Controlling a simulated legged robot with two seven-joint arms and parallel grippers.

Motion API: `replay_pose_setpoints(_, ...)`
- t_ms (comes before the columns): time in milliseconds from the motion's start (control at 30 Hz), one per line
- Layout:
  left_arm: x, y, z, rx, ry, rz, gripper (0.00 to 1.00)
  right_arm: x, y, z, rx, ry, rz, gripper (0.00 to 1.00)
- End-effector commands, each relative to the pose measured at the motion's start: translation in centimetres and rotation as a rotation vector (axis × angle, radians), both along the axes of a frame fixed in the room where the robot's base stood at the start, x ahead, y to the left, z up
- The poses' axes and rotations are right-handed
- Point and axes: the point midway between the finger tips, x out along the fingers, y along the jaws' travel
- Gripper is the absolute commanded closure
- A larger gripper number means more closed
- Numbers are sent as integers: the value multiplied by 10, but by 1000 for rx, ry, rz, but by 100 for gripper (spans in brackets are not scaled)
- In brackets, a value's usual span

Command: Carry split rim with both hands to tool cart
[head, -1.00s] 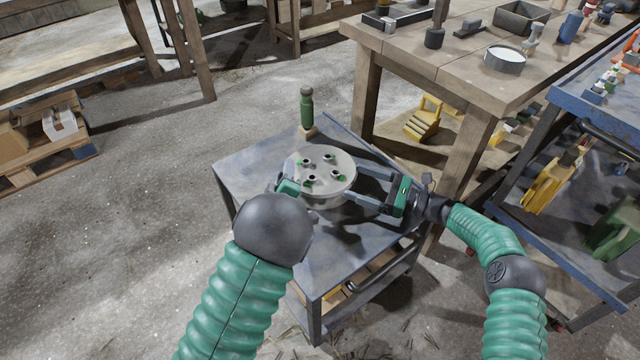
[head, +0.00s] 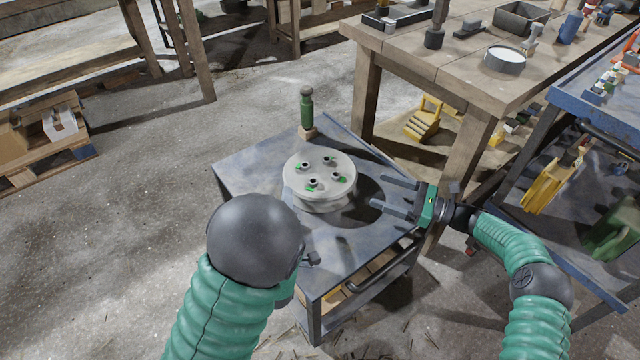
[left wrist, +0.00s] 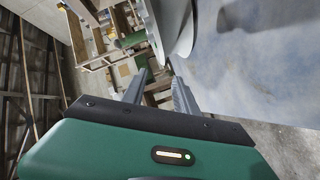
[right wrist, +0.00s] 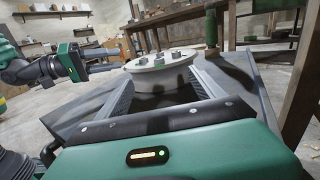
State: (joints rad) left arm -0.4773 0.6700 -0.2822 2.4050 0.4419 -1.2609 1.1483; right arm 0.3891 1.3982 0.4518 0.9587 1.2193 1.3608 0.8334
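The split rim (head: 319,180) is a pale grey round disc with several dark-centred studs and green marks on top. It lies flat on the top of the tool cart (head: 255,160), and it shows in the right wrist view (right wrist: 160,72). My right gripper (head: 385,193) is open and empty, its fingers pointing at the rim's right side with a gap. My left gripper is mostly hidden behind my arm in the head view; in the left wrist view its two fingers (left wrist: 160,90) are apart with nothing between them, and the rim (left wrist: 176,25) is beyond them.
A green bottle-like object (head: 307,112) stands on a small wooden block at the cart's back corner. A wooden workbench (head: 440,65) with tools is close behind on the right. A blue cart (head: 565,95) stands at far right.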

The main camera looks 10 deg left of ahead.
Motion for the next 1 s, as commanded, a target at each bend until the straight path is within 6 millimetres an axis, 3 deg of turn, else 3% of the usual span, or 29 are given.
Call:
replay_pose_setpoints(100, 0, 0, 0, 0, 0, 0, 65, -6, -28, -2, 1, 0, -2, 22)
replay_pose_setpoints(200, 0, 0, 0, 0, 0, 1, 65, -9, -42, -3, 1, 1, -1, 22)
replay_pose_setpoints(533, 0, 1, 0, 0, 0, 1, 65, -11, -50, -3, 1, 1, 1, 22)
replay_pose_setpoints(700, 0, 1, 0, 0, 0, 1, 43, -11, -50, -3, 1, 1, 1, 22)
replay_pose_setpoints(900, 0, 0, 0, 0, 0, 1, 43, -11, -50, -3, 1, 1, 1, 22)
replay_pose_setpoints(1000, 0, 0, 0, 0, 0, 1, 32, -11, -50, -3, 1, 1, 0, 22)
